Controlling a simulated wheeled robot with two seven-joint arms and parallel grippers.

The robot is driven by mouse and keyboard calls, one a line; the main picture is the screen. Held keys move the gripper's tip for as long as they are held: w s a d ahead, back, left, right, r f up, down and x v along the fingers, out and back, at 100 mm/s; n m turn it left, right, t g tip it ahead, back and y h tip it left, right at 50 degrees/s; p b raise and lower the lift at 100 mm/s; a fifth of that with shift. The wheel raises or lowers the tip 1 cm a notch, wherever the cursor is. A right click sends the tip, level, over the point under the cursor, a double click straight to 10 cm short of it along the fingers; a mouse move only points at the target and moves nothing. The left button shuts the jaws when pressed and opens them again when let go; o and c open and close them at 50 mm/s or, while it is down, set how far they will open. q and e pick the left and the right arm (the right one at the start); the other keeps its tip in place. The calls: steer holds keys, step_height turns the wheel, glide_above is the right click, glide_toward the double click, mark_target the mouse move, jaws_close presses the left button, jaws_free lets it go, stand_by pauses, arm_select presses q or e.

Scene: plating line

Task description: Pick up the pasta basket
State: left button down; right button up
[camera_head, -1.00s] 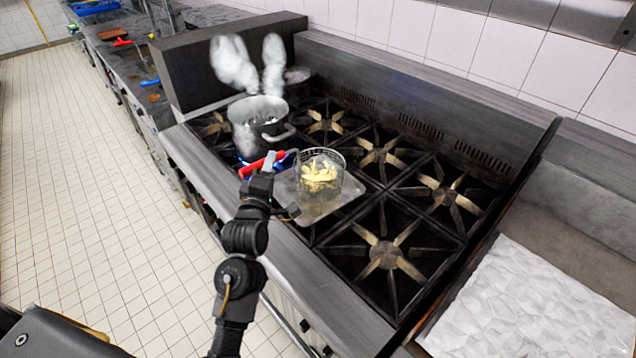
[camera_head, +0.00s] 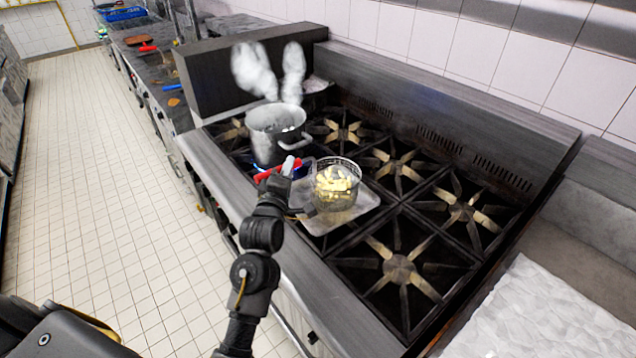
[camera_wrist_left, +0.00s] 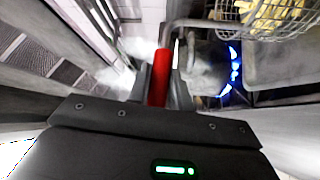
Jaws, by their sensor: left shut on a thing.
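The pasta basket (camera_head: 334,186) is a round wire-mesh basket with pale yellow pasta in it and a red handle (camera_head: 272,171). In the head view it is at or just above a metal tray (camera_head: 367,199) on the stove; I cannot tell if they touch. My left gripper (camera_head: 281,171) is shut on the red handle. In the left wrist view the red handle (camera_wrist_left: 158,80) stands between the fingers, and part of the basket (camera_wrist_left: 235,14) shows at the top right. My right gripper is not in view.
A steaming pot (camera_head: 277,134) stands on a lit burner, just beyond the gripper; blue flame (camera_wrist_left: 234,70) shows in the left wrist view. Empty burners (camera_head: 398,268) lie to the right. A white textured surface (camera_head: 545,315) is at the lower right.

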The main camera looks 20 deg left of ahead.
arm_select(q)
steer(key=shift+r, duration=0.25)
steer(key=shift+r+b, duration=0.7)
steer(key=shift+r, duration=0.2)
steer(key=s+a+r, duration=0.1)
steer(key=r, duration=0.1)
steer(key=s+a+r+b, duration=0.1)
steer(key=r, duration=0.1)
steer(key=s+a+r, duration=0.1)
steer(key=r, duration=0.1)
steer(key=shift+s+r+b, duration=0.2)
steer(key=shift+s+b, duration=0.15)
steer(key=shift+b, duration=0.05)
steer(key=s+a+r, duration=0.1)
steer(key=s+a+r+b, duration=0.1)
steer(key=s, duration=0.1)
steer(key=shift+s+a, duration=0.1)
steer(key=shift+a, duration=0.15)
steer(key=s+a+p, duration=0.1)
steer(key=p, duration=0.1)
steer(key=s+a+r+p, duration=0.1)
steer(key=p, duration=0.1)
steer(key=s+a+r+p, duration=0.1)
steer(key=s+p, duration=0.1)
steer(key=shift+r, duration=0.25)
steer(key=shift+s, duration=0.15)
